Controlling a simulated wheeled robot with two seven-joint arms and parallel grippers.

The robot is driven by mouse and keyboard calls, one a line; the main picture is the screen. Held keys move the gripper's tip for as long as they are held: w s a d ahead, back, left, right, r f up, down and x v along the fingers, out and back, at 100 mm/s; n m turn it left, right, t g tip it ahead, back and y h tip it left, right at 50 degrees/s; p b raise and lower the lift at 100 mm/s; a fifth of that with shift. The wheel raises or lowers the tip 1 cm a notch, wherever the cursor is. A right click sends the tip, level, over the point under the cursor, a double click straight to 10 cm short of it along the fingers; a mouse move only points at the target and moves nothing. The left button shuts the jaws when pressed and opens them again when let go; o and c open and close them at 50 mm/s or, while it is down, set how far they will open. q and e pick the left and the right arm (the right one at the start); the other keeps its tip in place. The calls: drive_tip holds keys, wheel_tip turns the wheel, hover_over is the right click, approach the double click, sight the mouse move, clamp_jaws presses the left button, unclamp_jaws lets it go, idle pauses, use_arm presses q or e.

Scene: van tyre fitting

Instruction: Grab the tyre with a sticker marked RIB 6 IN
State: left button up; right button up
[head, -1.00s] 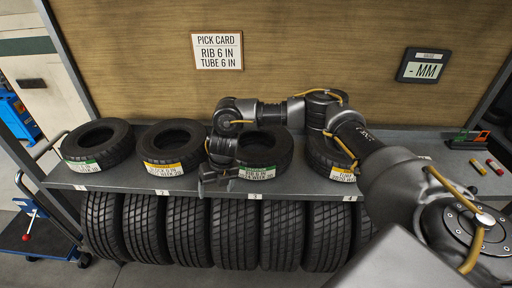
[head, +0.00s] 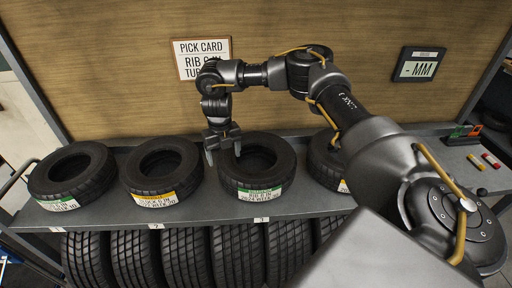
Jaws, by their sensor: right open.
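Several black tyres lie flat in a row on the grey shelf (head: 205,212). The third tyre (head: 277,179) stands over label 3 and has a green-edged sticker (head: 259,192); its small print is hard to read for certain. The first tyre (head: 72,172) also has a green-edged sticker. The second tyre (head: 160,173) has a yellow one. A fourth tyre (head: 325,165) is partly hidden behind my right arm. My right gripper (head: 223,155) is open and empty, pointing down at the left wall of the third tyre; whether it touches is unclear. My left gripper is out of view.
The pick card (head: 188,60) on the back board reads RIB 6 IN, TUBE 6 IN, partly covered by my arm. A dark display (head: 418,66) shows "- MM". Upright tyres (head: 180,257) fill the space below. Small coloured items (head: 482,163) lie at the shelf's right.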

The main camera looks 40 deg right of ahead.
sight(226, 165)
wheel_tip(226, 165, down, 3)
drive_tip(key=shift+w+r, duration=0.15)
drive_tip(key=shift+d+f+p, duration=0.1)
drive_tip(key=shift+f+p, duration=0.6)
drive_tip(key=shift+f, duration=0.05)
wheel_tip(226, 165, down, 4)
drive_tip(key=shift+w+d+r+p, duration=0.1)
drive_tip(key=shift+r+p, duration=0.05)
drive_tip(key=shift+p, duration=0.75)
drive_tip(key=shift+f, duration=0.45)
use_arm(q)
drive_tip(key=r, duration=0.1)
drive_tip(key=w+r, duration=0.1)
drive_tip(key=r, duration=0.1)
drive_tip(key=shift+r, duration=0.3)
use_arm(e)
drive_tip(key=c, duration=1.7)
